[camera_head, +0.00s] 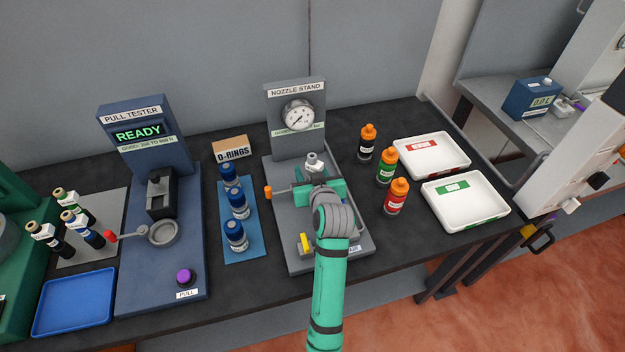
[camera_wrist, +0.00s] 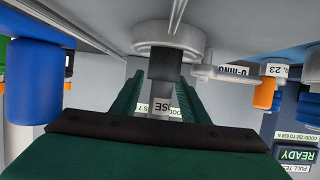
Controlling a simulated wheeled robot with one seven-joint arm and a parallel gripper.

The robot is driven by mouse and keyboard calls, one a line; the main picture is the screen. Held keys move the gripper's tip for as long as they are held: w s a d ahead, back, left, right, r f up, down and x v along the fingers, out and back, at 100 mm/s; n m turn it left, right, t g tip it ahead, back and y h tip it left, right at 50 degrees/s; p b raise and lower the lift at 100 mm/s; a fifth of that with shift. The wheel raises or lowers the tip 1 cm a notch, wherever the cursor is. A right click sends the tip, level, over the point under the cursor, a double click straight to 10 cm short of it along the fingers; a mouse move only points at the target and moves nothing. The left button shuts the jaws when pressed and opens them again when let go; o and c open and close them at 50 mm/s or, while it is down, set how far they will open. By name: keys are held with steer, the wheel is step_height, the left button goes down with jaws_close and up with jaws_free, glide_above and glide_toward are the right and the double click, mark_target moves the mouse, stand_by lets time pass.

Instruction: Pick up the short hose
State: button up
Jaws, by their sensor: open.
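I cannot pick out a short hose for sure. My gripper (camera_head: 320,190) is over the nozzle stand (camera_head: 293,144), close to a grey round fitting (camera_head: 313,162). In the wrist view my gripper's two green jaws (camera_wrist: 163,95) are apart, with a dark block (camera_wrist: 165,64) between them, below a pale round fitting (camera_wrist: 172,38). I see no clear grip on it.
An orange-ended lever (camera_head: 268,192) sticks out left of the stand. Blue-capped bottles (camera_head: 238,203) stand on a blue mat. The pull tester (camera_head: 140,130) reads READY. Coloured bottles (camera_head: 387,166) and two white trays (camera_head: 465,201) are at the right. A blue tray (camera_head: 73,302) lies at the left.

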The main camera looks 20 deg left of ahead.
steer(key=shift+c, duration=0.3)
jaws_close()
steer(key=shift+r, duration=0.1)
steer(key=shift+r, duration=0.15)
